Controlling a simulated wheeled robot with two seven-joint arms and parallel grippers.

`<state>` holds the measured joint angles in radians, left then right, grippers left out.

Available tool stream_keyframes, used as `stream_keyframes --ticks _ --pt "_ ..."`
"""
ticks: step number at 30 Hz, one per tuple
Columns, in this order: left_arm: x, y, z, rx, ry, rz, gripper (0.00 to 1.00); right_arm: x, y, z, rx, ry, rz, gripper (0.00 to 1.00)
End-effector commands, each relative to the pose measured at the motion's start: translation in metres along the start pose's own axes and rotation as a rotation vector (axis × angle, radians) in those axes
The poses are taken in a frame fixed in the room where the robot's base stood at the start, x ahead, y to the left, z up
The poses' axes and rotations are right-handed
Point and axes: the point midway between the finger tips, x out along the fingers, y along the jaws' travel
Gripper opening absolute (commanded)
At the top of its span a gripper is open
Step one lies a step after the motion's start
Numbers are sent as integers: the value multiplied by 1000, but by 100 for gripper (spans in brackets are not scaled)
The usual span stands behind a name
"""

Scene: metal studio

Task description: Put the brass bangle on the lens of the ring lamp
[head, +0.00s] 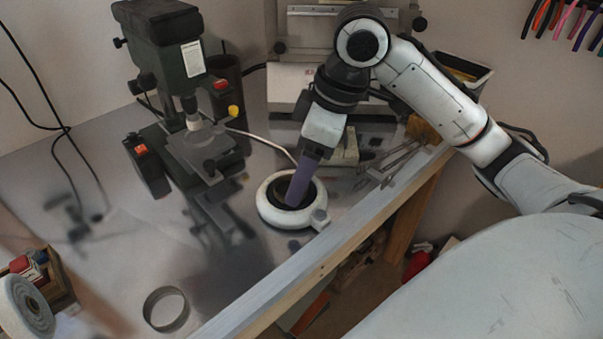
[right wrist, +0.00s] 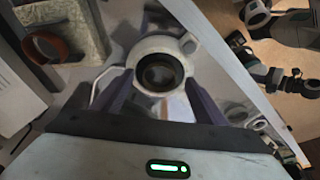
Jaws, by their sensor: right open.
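The ring lamp (head: 264,205) lies on the metal table, a white ring with a dark centre. It also shows in the right wrist view (right wrist: 147,47), and its lens (right wrist: 160,72) looks dark with a brownish inner ring. A thin, dull metal ring, which looks like the bangle (head: 166,327), lies flat at the table's front, apart from the lamp; its brass colour is not clear. My right gripper (head: 297,200) is over the lamp, purple fingers pointing down at it. In the right wrist view the open fingers (right wrist: 160,88) show on either side of the lamp. My left gripper is out of view.
A green drill press (head: 165,45) stands behind left of the lamp. A white cable (head: 268,142) runs back from the lamp. Pliers-like tools (head: 395,160) lie behind right. The table's wooden edge (head: 320,268) runs close by the lamp. A box with spools (head: 45,275) sits at front left.

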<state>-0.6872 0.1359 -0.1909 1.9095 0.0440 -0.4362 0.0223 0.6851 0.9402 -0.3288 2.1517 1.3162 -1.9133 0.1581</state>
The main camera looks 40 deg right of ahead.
Motion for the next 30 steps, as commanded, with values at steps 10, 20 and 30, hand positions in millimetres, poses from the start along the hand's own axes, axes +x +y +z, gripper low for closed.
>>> stream_keyframes --ticks 10,20,30 --pt "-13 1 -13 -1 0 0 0 -78 1 -1 -1 3 6 66" --pt "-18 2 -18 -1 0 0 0 -106 0 0 0 0 2 66" --pt "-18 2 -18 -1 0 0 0 -106 0 0 0 0 1 66"
